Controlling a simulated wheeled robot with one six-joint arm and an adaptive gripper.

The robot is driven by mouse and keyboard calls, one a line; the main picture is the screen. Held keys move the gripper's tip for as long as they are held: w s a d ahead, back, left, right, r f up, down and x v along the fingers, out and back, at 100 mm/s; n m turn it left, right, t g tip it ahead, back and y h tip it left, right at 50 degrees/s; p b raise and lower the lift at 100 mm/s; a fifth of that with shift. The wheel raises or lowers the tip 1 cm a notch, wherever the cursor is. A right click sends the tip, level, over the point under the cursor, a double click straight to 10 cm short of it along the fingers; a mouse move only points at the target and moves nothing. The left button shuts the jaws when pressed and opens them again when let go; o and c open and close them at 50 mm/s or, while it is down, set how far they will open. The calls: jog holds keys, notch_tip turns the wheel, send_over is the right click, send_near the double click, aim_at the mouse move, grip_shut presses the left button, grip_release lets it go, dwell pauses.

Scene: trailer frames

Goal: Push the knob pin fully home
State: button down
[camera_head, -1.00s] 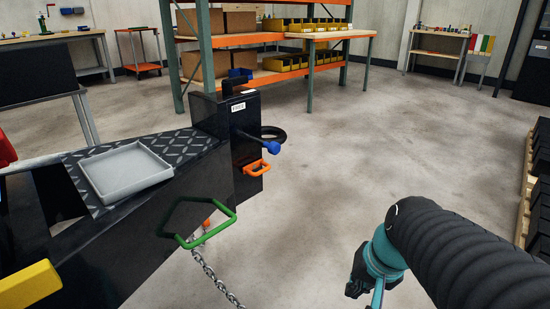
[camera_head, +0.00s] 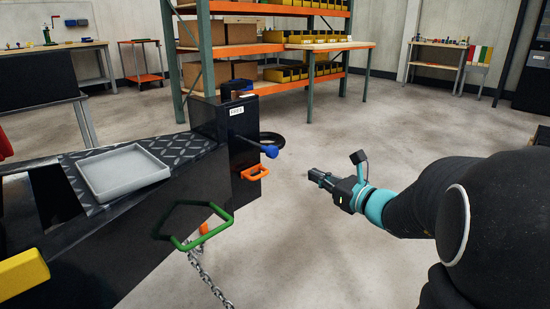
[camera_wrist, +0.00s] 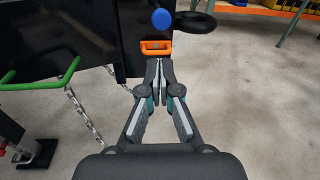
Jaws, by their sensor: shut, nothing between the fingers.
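The knob pin is a blue knob (camera_head: 269,151) on a dark shaft, sticking out to the right from the black post (camera_head: 232,135) at the trailer's end. It also shows as a round blue knob at the top of the wrist view (camera_wrist: 162,20). How deep the pin sits cannot be told. My gripper (camera_head: 313,177) is to the right of the knob, apart from it, and points left toward the post. In the wrist view my gripper (camera_wrist: 159,64) has its fingers together, empty, below the orange handle (camera_wrist: 156,46).
The orange handle (camera_head: 254,172) is just below the knob. A green loop handle (camera_head: 200,228) and a hanging chain (camera_head: 208,280) are nearer. A black ring (camera_head: 274,138) shows behind the knob. A grey tray (camera_head: 122,173) lies on the trailer. Open floor is right.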

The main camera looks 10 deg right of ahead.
jog(key=m, duration=0.1)
send_near(275, 153)
jog(key=x, duration=0.7)
jog(key=shift+w+a+f, duration=0.1)
jog(key=shift+a, duration=0.05)
jog(key=shift+w, duration=0.1)
